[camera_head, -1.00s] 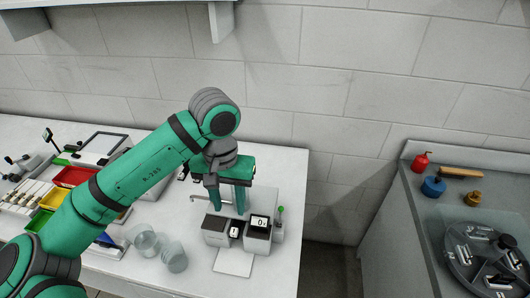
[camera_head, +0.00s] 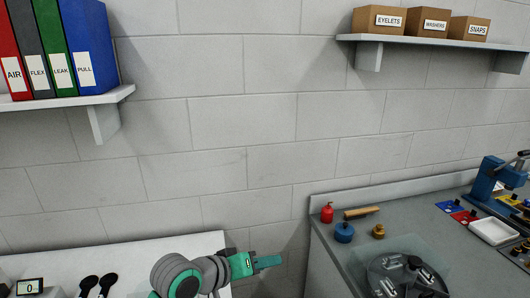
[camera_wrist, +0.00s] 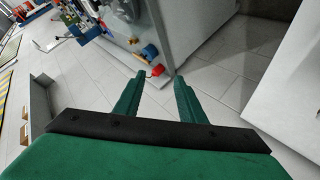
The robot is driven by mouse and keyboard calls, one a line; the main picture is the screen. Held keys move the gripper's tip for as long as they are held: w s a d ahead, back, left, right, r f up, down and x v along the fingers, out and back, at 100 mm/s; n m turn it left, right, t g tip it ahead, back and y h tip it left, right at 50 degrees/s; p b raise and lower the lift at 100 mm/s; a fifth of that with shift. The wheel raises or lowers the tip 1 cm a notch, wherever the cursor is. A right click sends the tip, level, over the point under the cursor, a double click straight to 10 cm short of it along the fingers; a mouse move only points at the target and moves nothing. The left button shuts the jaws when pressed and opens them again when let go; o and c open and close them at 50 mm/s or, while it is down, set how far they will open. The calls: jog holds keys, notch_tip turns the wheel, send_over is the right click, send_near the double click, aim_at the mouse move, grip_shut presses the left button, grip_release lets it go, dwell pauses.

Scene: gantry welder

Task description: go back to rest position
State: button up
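My gripper (camera_head: 266,262) is at the bottom of the head view, pointing right, over the right edge of the white table (camera_head: 210,240). In the wrist view its two green fingers (camera_wrist: 160,78) are spread apart with nothing between them. Part of my arm is cut off by the lower edge of the head view.
A grey bench (camera_head: 325,258) stands right of the table, with a red bottle (camera_head: 327,213), a blue pot (camera_head: 344,233), a brass piece (camera_head: 378,231) and a round tray (camera_head: 395,262). Shelves with binders (camera_head: 88,45) and boxes (camera_head: 380,20) hang above. Open floor (camera_wrist: 235,75) shows below.

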jog(key=d+f+n+t, duration=0.4)
jog(key=d+n+t, duration=0.1)
jog(key=d+t, duration=0.3)
jog(key=s+a+f+n+y, duration=0.25)
jog(key=s+f+y, duration=0.55)
jog(key=s+f, duration=0.85)
jog(key=s+a+m, duration=0.2)
jog(key=s+m, duration=0.2)
jog(key=s, duration=0.8)
jog(key=s+a+m, duration=0.3)
jog(key=s+m, duration=0.1)
jog(key=s, duration=0.8)
jog(key=shift+f+g, duration=0.4)
jog(key=shift+f, duration=0.05)
